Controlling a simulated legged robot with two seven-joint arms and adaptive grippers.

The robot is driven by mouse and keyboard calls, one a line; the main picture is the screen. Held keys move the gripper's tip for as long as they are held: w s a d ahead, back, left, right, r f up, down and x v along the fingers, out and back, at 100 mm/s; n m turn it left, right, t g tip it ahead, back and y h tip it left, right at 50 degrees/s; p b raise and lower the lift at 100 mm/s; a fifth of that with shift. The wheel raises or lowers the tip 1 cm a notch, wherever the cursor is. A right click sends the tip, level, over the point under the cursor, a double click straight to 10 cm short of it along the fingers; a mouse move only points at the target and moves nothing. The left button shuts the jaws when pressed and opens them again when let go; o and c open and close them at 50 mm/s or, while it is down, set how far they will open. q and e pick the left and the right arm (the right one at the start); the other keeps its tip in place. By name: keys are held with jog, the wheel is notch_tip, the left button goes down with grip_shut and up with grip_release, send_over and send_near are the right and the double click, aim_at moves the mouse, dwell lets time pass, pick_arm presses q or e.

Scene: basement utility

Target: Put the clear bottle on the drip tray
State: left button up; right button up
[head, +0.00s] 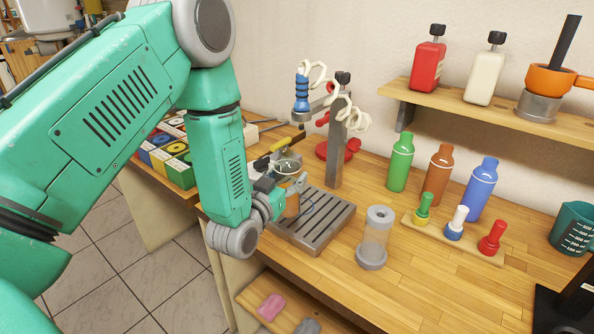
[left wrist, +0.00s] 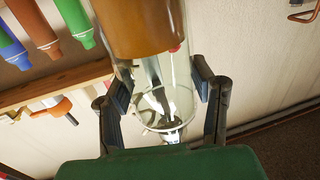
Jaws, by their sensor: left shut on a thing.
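My left gripper (head: 298,186) is shut on the clear bottle, whose see-through wall and rim fill the middle of the left wrist view (left wrist: 160,108). An orange-brown part (left wrist: 150,32) shows on or in the bottle, and also in the head view (head: 291,204). The bottle is at the left part of the grey slatted drip tray (head: 316,226), at the wooden bench's left end. My wrist hides part of the bottle and tray. I cannot tell whether the bottle's base touches the slats. My right gripper is not in view.
A post with a coiled white hose (head: 338,140) rises behind. Green (head: 400,163), brown (head: 438,172) and blue bottles (head: 481,188) stand farther right. The front bench is clear.

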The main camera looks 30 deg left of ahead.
pick_arm(q)
jog(key=w, duration=0.1)
jog(key=w+f+b, duration=0.1)
jog(key=w, duration=0.3)
jog(key=shift+a+f, duration=0.25)
jog(key=shift+a, duration=0.05)
jog(key=o, duration=1.4)
jog(key=shift+d, duration=0.1)
jog(key=shift+o, duration=0.5)
jog(key=shift+d+r, duration=0.15)
jog(key=shift+d, duration=0.55)
jog(key=s, duration=0.1)
jog(key=s+b, duration=0.1)
jog(key=s, duration=0.2)
jog(key=shift+s+a+f, duration=0.25)
jog(key=shift+s, duration=0.15)
jog(key=s+d+b, duration=0.1)
jog(key=s, duration=0.6)
jog(key=shift+d+r, duration=0.25)
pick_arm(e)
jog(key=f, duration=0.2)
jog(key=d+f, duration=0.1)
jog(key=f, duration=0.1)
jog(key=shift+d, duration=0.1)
